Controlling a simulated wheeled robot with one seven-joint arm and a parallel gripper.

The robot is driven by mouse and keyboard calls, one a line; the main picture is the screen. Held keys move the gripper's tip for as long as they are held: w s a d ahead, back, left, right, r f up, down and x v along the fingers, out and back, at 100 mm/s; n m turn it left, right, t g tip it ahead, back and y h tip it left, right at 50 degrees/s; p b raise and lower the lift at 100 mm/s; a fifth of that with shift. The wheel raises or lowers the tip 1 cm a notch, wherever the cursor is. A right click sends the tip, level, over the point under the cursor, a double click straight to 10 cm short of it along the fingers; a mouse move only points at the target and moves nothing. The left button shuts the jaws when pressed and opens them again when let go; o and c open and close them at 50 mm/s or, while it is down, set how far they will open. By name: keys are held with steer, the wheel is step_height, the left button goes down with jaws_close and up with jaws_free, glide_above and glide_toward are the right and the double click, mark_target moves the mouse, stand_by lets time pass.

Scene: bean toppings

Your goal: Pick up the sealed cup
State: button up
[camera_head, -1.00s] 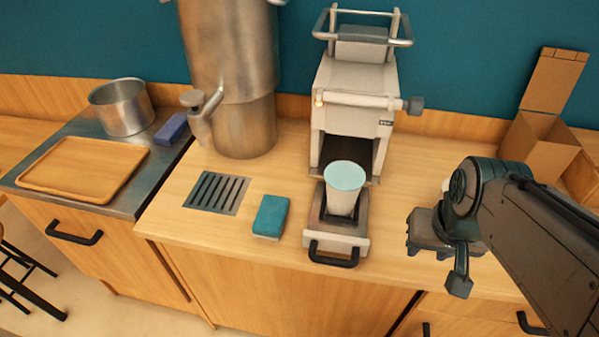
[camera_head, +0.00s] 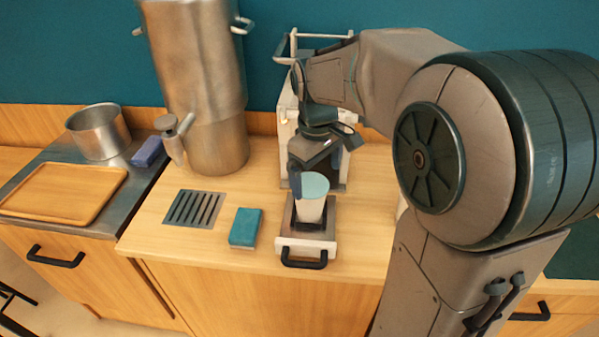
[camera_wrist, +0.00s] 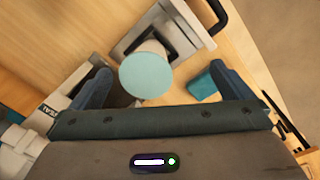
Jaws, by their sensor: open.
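The sealed cup (camera_head: 312,200) is white with a flat pale teal lid and stands upright on the pulled-out tray (camera_head: 325,241) of the sealing machine. In the wrist view the cup's lid (camera_wrist: 145,75) lies ahead of my gripper, between the lines of the two fingers. My gripper (camera_head: 318,170) is just above and behind the cup, in front of the machine. In the wrist view my gripper (camera_wrist: 165,88) has its fingers spread wide with nothing held. Whether a finger touches the cup cannot be told. My arm hides much of the sealing machine (camera_head: 287,115).
A teal sponge (camera_head: 245,228) lies left of the tray, beside a drain grate (camera_head: 193,208). A tall metal dispenser (camera_head: 215,120) stands behind. A wooden tray (camera_head: 62,190), a pot (camera_head: 98,132) and a blue block (camera_head: 147,152) are at the left.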

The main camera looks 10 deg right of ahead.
mark_target(311, 198)
steer(key=w+n+g+p, duration=0.1)
steer(key=w+n, duration=0.2)
steer(key=w, duration=0.3)
step_height(311, 198, down, 9)
steer(key=shift+s+d+r, duration=0.1)
steer(key=shift+s+d, duration=0.05)
step_height(311, 198, down, 5)
steer(key=shift+s+f+p, duration=0.1)
steer(key=shift+p, duration=0.65)
steer(key=shift+c, duration=0.3)
steer(key=c, duration=1.3)
steer(key=shift+c, duration=0.2)
